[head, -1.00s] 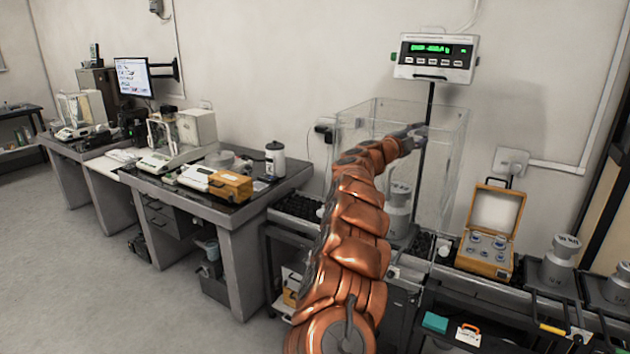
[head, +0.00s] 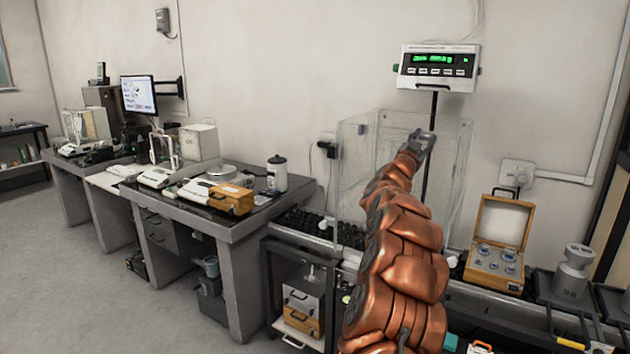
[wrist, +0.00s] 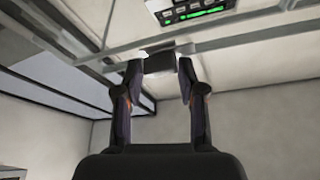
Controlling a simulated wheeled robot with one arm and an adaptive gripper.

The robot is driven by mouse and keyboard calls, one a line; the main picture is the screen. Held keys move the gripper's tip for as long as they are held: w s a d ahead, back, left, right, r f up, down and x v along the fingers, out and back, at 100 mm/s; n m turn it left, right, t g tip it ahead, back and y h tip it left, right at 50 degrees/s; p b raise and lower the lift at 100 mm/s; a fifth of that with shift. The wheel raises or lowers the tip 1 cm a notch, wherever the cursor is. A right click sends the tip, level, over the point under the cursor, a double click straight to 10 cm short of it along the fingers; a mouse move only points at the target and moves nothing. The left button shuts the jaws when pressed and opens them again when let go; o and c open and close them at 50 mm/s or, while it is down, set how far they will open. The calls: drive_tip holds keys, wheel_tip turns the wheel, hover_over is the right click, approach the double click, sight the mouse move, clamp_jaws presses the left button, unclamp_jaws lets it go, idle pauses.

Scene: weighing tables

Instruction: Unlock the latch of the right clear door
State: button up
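The clear weighing enclosure (head: 352,185) stands at the back wall, behind my arm. Its right clear panel (head: 455,165) appears upright; I cannot tell its door edges apart. My gripper (head: 424,136) is at the upper part of the enclosure, near the dark pole. In the wrist view my gripper (wrist: 162,66) has its two fingers spread apart. A small dark block (wrist: 161,62) shows between the fingertips, below a frame bar; it may be the latch. I cannot tell whether the fingers touch it. My arm hides much of the enclosure's inside.
A display (head: 437,67) on a pole stands above the enclosure. An open wooden weight case (head: 498,250) and a metal weight (head: 570,270) are to the right. A grey table (head: 240,222) with balances stands left. Floor is free at far left.

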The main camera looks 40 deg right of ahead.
drive_tip(key=n+t, duration=0.2)
drive_tip(key=n, duration=0.1)
drive_tip(key=shift+s+r, duration=0.1)
drive_tip(key=shift+n+t+y, duration=0.3)
drive_tip(key=shift+n+t, duration=0.2)
drive_tip(key=shift+n, duration=0.6)
drive_tip(key=b+v, duration=0.2)
drive_tip(key=v, duration=0.6)
drive_tip(key=w+a+f+n+t+y, duration=0.1)
drive_tip(key=w+a+y, duration=0.3)
drive_tip(key=a, duration=0.4)
drive_tip(key=w+a+f+n+t+y+p, duration=0.1)
drive_tip(key=w+a+f+n+t+y, duration=0.1)
drive_tip(key=a, duration=0.6)
drive_tip(key=w+a+f+n+t+y+p, duration=0.1)
drive_tip(key=w+a+f+n+t+y, duration=0.1)
drive_tip(key=w+a+y, duration=0.4)
drive_tip(key=shift+w+a+n+t, duration=0.7)
drive_tip(key=shift+w+a+n, duration=0.45)
drive_tip(key=shift+a+n, duration=0.2)
drive_tip(key=shift+a+f, duration=0.1)
